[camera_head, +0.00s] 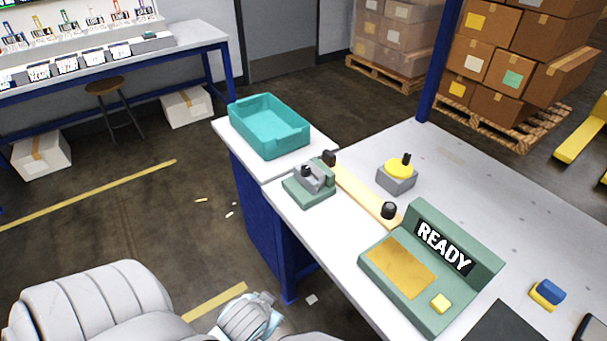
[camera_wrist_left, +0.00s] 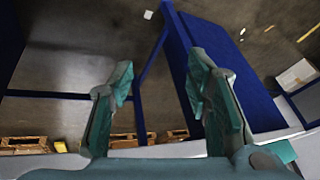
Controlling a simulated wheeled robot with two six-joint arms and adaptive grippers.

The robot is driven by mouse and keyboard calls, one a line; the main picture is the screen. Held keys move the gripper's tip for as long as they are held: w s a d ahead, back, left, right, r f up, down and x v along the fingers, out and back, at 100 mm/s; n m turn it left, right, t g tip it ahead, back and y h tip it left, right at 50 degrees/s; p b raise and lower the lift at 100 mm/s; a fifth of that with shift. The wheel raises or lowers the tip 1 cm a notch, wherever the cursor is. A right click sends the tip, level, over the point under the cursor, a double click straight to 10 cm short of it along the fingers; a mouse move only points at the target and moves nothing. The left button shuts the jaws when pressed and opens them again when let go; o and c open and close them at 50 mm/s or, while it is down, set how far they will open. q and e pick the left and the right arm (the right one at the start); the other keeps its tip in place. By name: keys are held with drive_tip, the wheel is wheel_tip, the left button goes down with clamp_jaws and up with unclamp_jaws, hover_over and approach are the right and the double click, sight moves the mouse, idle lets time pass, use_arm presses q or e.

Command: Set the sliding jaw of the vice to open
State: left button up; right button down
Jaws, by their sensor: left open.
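The vice (camera_head: 309,186) stands at the near left corner of the worktable, with a green base and grey jaws. A small black knob sits on top of it. The gap between its jaws is too small to judge here. In the left wrist view, my left gripper (camera_wrist_left: 160,75) is open, with nothing between its two teal fingers. Blue table framing and floor show beyond the fingers, and I cannot make out the vice there. In the head view, only pale parts of my arm show at the bottom left, well apart from the vice. My right gripper is not in view.
A teal tray (camera_head: 268,128) stands on the side table behind the vice. A yellow-topped grey block (camera_head: 398,175), a wooden strip (camera_head: 365,193) and a green console (camera_head: 432,265) reading READY lie to the right. The floor left of the worktable is mostly clear.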

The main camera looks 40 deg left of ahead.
use_arm(q)
drive_tip(key=w+a+r+n+t+y, duration=0.4)
drive_tip(key=w+a+r+y, duration=0.15)
drive_tip(key=a, duration=0.25)
drive_tip(key=t+h, duration=0.2)
drive_tip(key=t, duration=0.6)
approach(304, 172)
drive_tip(key=shift+m+y, duration=0.3)
drive_tip(key=shift+y, duration=0.05)
drive_tip(key=x, duration=0.4)
drive_tip(key=p+x, duration=0.1)
drive_tip(key=x, duration=0.4)
drive_tip(key=shift+w+d+f, duration=0.15)
drive_tip(key=shift+w+f, duration=0.05)
clamp_jaws()
drive_tip(key=shift+s, duration=0.1)
